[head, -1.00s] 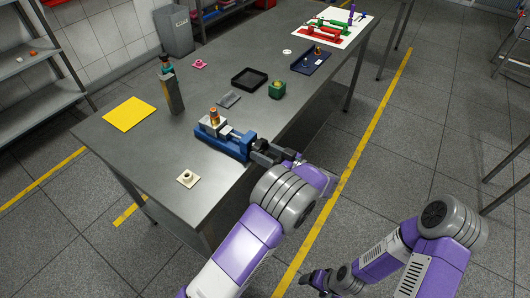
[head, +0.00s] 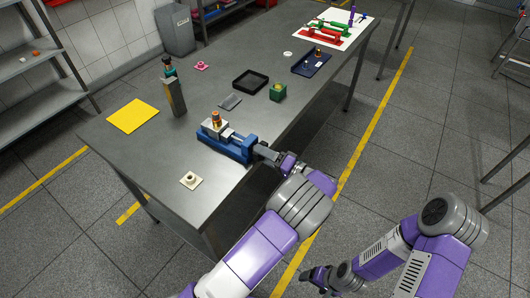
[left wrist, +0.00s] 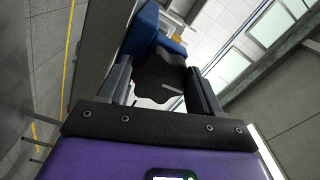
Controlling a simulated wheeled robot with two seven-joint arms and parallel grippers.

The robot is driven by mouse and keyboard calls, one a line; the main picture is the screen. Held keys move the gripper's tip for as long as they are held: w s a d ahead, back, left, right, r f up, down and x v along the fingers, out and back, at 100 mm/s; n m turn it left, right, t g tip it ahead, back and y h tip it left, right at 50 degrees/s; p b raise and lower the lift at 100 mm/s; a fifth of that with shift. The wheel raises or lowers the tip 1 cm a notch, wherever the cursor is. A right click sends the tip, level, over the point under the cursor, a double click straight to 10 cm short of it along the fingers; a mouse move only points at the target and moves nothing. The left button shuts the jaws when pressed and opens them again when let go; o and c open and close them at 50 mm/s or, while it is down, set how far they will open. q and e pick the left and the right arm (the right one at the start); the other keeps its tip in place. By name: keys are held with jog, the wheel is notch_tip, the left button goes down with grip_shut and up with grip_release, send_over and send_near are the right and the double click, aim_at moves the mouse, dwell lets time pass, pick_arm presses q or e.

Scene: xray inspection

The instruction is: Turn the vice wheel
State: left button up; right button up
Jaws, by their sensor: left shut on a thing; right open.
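The blue vice (head: 219,146) stands near the front edge of the grey table, with a copper-coloured piece (head: 216,118) upright in a pale block on it. Its dark, lobed wheel (left wrist: 160,72) shows in the left wrist view, between the two fingers. My left gripper (head: 266,154) is at the vice's right end and is shut on the wheel; in the head view the gripper mostly hides the wheel. My right gripper (head: 315,276) is open and empty, low over the floor beside the table.
On the table (head: 150,170) are a yellow sheet (head: 133,115), a cream flanged part (head: 190,180), a black tray (head: 250,80), a green cube (head: 278,91), a dark blue tray (head: 311,62) and an upright grey post (head: 174,95).

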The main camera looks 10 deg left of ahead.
pick_arm(q)
jog(key=m+p, duration=0.1)
jog(key=m, duration=0.2)
jog(key=m+p, duration=0.2)
jog(key=m, duration=0.2)
jog(key=m+p, duration=0.2)
jog(key=m, duration=0.1)
jog(key=shift+r, duration=0.25)
jog(key=shift+m, duration=0.4)
jog(key=o, duration=1.1)
jog(key=shift+c, duration=0.2)
jog(key=shift+d, duration=0.15)
jog(key=v, duration=0.7)
jog(key=shift+d+p, duration=0.15)
jog(key=shift+p, duration=0.25)
jog(key=shift+s, duration=0.1)
